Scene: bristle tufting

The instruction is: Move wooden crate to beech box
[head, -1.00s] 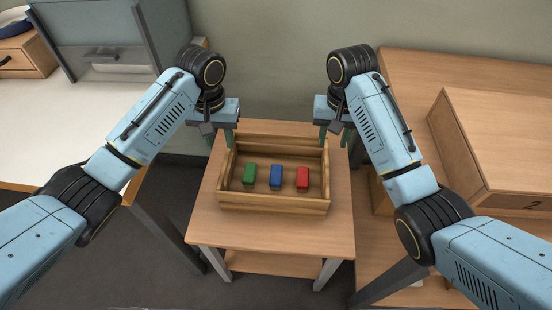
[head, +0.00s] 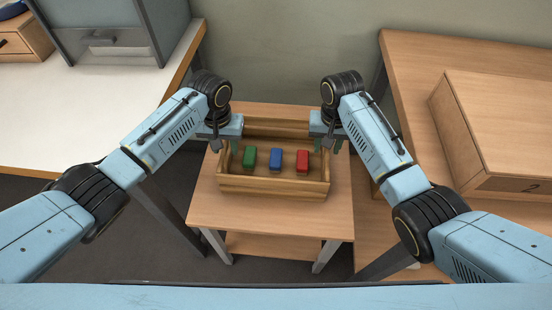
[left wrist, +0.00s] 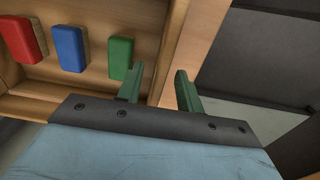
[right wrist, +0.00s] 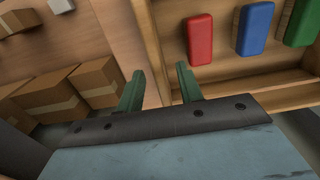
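The wooden crate (head: 272,188) stands upright on a small wooden table. It holds a green block (head: 249,157), a blue block (head: 275,160) and a red block (head: 302,161). My left gripper (head: 229,146) is at the crate's left end wall; in the left wrist view its open fingers (left wrist: 158,80) are on either side of that wall. My right gripper (head: 324,146) is at the right end wall; in the right wrist view its open fingers (right wrist: 160,78) are likewise on either side. A light-wood box marked 2, apparently the beech box (head: 505,120), stands on the right-hand table.
The small table (head: 275,218) has bare room in front of the crate. The right-hand table (head: 410,65) is higher and close beside it. A white-topped desk (head: 90,125) is at left with a grey cabinet (head: 110,35). Cardboard boxes (right wrist: 60,95) show in the right wrist view.

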